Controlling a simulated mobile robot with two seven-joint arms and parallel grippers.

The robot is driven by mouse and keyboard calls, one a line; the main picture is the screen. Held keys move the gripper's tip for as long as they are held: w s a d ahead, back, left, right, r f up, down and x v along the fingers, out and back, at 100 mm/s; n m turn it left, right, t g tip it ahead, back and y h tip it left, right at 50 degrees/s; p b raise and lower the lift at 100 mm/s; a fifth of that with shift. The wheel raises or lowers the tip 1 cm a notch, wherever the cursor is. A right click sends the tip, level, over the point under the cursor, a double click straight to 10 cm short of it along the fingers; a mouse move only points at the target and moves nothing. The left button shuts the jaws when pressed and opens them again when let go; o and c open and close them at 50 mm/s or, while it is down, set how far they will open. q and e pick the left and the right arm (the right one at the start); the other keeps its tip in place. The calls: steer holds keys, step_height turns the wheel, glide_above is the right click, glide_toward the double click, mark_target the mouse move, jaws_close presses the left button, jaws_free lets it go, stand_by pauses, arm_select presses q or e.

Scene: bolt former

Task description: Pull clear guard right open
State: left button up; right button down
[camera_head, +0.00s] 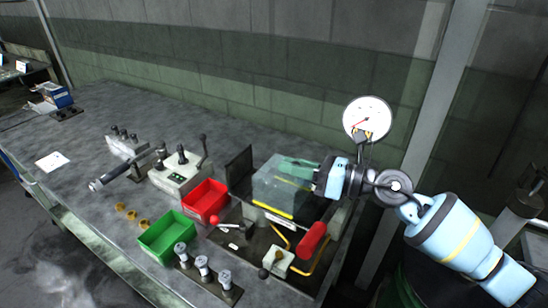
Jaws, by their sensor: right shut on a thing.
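The clear guard (272,197) is a see-through box with yellow edging. It stands over the bolt former (245,230) in the middle of the bench. My right gripper (286,165) comes in from the right at the top of the guard. Its greenish fingers are shut on the guard, though the exact spot they hold is hard to make out. A dark upright panel (239,167) stands at the guard's left side. My left gripper is not in view.
Red (205,197) and green (167,236) bins sit left of the guard. A red-handled lever (312,241) stands in front. A round gauge (367,118) rises behind my right wrist. A control box with levers (180,173) stands farther left.

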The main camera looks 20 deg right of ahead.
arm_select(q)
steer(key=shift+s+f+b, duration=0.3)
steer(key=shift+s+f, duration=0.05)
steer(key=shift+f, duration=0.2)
arm_select(e)
steer(key=v, duration=0.4)
steer(key=shift+s+f, duration=0.1)
steer(key=shift+s, duration=0.2)
steer(key=c, duration=1.6)
jaws_free()
steer(key=shift+c, duration=0.2)
steer(key=o, duration=0.4)
steer(key=shift+s+d, duration=0.15)
steer(key=shift+s, duration=0.05)
steer(key=shift+c, duration=0.2)
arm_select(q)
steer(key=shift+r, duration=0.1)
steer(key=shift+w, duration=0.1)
